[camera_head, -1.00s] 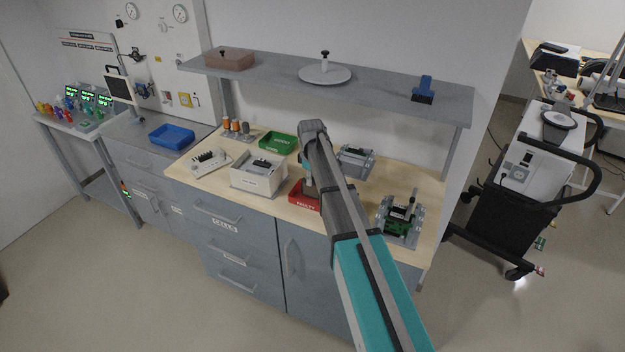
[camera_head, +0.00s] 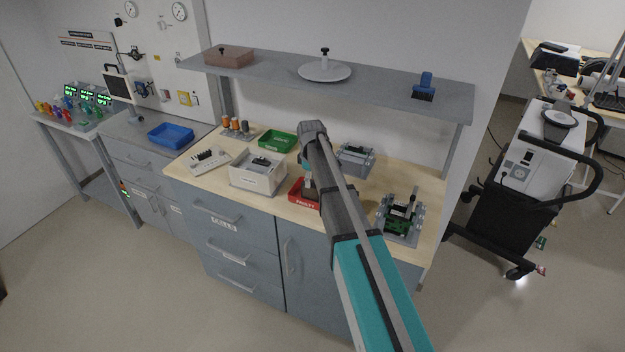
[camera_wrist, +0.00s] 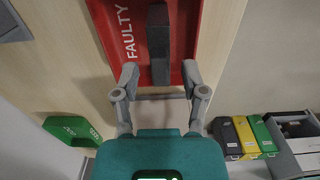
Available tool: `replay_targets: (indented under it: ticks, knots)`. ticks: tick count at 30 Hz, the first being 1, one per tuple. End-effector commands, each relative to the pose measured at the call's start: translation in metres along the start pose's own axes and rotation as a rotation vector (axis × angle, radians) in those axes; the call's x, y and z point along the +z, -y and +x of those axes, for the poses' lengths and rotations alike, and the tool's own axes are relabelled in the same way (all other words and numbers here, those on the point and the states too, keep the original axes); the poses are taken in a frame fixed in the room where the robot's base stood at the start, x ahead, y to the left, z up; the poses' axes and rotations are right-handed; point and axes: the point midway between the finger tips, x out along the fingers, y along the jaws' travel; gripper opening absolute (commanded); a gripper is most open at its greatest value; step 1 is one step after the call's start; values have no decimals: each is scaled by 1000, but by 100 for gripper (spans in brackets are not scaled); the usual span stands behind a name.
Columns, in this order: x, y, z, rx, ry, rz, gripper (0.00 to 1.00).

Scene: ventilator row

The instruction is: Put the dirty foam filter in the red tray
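The red tray (camera_head: 297,195), marked FAULTY, sits on the wooden worktop, partly hidden behind my arm. In the wrist view, the red tray (camera_wrist: 187,22) fills the top middle. A dark grey block (camera_wrist: 158,45), which looks like the foam filter, is inside the tray's outline. My gripper (camera_wrist: 160,72) points at the tray with its two fingers apart. The block is between and beyond the fingertips, with a visible gap on each side. In the head view, my gripper (camera_head: 309,188) is low over the tray and mostly hidden by my arm.
A white box (camera_head: 257,183) stands left of the tray, and a green tray (camera_head: 278,141) behind it. A grey unit (camera_head: 355,158) and a fixture with a green board (camera_head: 400,217) are to the right. A shelf (camera_head: 390,88) overhangs the worktop's back.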

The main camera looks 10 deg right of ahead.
Motion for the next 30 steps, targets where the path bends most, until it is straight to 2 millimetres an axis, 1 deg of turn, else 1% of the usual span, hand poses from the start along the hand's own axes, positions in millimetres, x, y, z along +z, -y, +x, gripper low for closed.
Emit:
replay_targets:
  ticks: [11, 17, 23, 30]
  knots:
    - [0, 0, -1, 0, 0, 0, 62]
    - [0, 0, -6, 0, 0, 0, 62]
    - [0, 0, -19, 0, 0, -1, 62]
    - [0, 0, -39, 0, 0, -1, 62]
